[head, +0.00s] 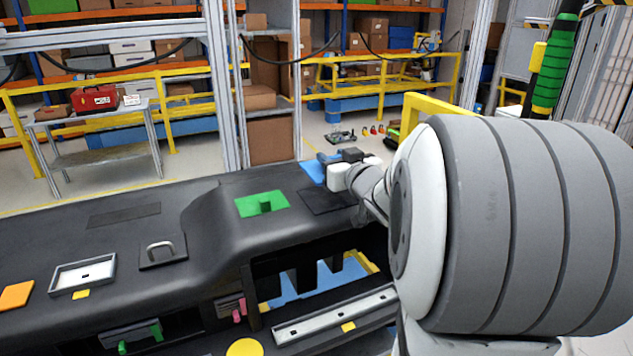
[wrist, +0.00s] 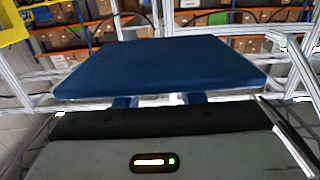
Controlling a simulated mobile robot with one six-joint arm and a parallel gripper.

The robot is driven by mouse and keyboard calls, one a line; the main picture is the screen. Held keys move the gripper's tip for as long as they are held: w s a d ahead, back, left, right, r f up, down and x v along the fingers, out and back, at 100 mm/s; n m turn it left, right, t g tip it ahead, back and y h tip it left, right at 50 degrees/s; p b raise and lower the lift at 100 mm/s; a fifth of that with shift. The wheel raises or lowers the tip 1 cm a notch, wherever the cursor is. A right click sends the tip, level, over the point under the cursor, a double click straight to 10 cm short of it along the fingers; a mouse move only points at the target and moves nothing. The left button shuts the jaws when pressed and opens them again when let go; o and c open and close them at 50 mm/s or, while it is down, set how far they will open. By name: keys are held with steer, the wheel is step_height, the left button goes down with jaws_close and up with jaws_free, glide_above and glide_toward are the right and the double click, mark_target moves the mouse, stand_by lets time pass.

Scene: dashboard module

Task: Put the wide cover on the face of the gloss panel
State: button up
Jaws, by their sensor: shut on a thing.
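A wide, flat blue cover (wrist: 160,65) fills the upper middle of the wrist view. My gripper (wrist: 160,100) is shut on its near edge, with both fingertips against it. In the head view the blue cover (head: 313,171) shows partly, at the far right end of the dashboard, beside my gripper (head: 330,159). My wrist and arm hide part of it. A dark square panel (head: 325,202) lies on the dashboard just in front of the gripper. Another flat dark panel (head: 124,215) lies at the left. I cannot tell which is the gloss panel.
The black dashboard (head: 200,205) carries a green plate with a raised block (head: 262,204), a handled dark plate (head: 162,252), a white-framed tray (head: 84,274) and an orange piece (head: 16,296). An opening with blue inside lies at the front. Yellow rails stand behind.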

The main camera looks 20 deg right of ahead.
mark_target(331, 195)
step_height(331, 195, down, 2)
steer(key=shift+w+a+f, duration=0.15)
steer(key=shift+a+f, duration=0.15)
steer(key=shift+f, duration=1.75)
steer(key=shift+f, duration=0.15)
steer(key=o, duration=1)
steer(key=shift+r, duration=0.3)
steer(key=s+b, duration=0.1)
steer(key=s, duration=1.1)
steer(key=shift+r, duration=0.15)
